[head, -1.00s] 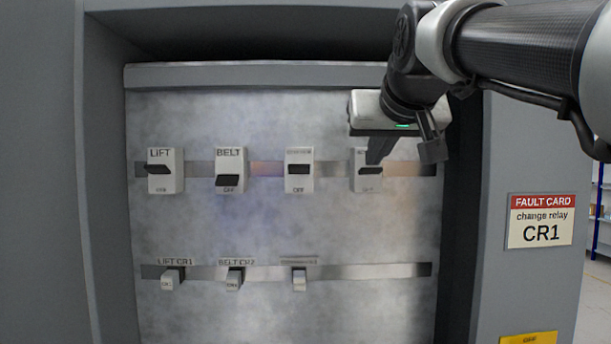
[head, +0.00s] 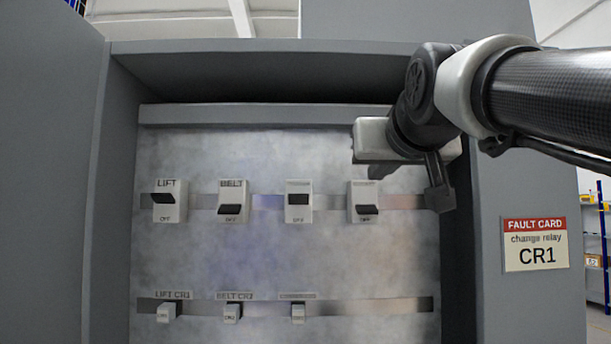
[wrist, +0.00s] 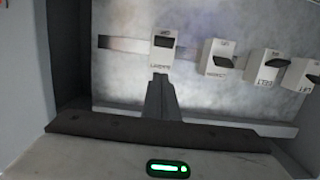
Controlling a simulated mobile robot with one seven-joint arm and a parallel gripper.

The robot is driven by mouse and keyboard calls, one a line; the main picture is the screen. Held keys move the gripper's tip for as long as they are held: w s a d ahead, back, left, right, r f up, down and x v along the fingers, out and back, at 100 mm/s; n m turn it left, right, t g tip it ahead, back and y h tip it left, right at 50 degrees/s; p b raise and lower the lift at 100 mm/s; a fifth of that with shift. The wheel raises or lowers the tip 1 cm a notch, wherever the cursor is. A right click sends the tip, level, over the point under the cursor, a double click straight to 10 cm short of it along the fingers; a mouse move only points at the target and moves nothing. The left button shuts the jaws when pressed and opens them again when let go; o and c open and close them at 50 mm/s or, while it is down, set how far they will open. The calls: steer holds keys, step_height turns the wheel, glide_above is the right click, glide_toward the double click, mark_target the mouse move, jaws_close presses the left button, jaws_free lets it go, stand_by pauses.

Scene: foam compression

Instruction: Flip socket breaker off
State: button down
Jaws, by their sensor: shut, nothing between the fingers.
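A row of breakers runs across the panel in the head view: LIFT (head: 169,213), BELT (head: 232,215), a third breaker (head: 299,214) and a fourth breaker (head: 364,216) at the right. The labels of the third and fourth are too blurred to read, so I cannot tell which is the socket breaker. The black levers of LIFT and the third breaker sit high; those of BELT and the fourth sit low. My gripper (head: 378,172) is shut and empty, just above the fourth breaker. In the wrist view its fingers (wrist: 161,84) point at that breaker (wrist: 163,53), seemingly apart from it.
Small relays, LIFT CR1 (head: 167,313), BELT CR2 (head: 232,313) and a third (head: 298,313), sit on the lower strip. A fault card (head: 535,244) reading "change relay CR1" is on the right cabinet face. Cabinet walls and an overhang surround the recessed panel.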

steer(key=s+f, duration=0.2)
steer(key=s, duration=0.5)
steer(key=shift+f, duration=0.2)
steer(key=s+f+g, duration=0.3)
steer(key=s+f, duration=0.1)
steer(key=f, duration=1)
steer(key=s+f+g, duration=0.4)
steer(key=f, duration=1.1)
steer(key=s+f+g, duration=0.3)
steer(key=s+f, duration=0.2)
steer(key=f, duration=0.9)
step_height(320, 180, up, 16)
steer(key=p, duration=1.6)
steer(key=shift+s+g+p, duration=0.2)
steer(key=shift+g+p, duration=0.1)
steer(key=shift+p, duration=0.05)
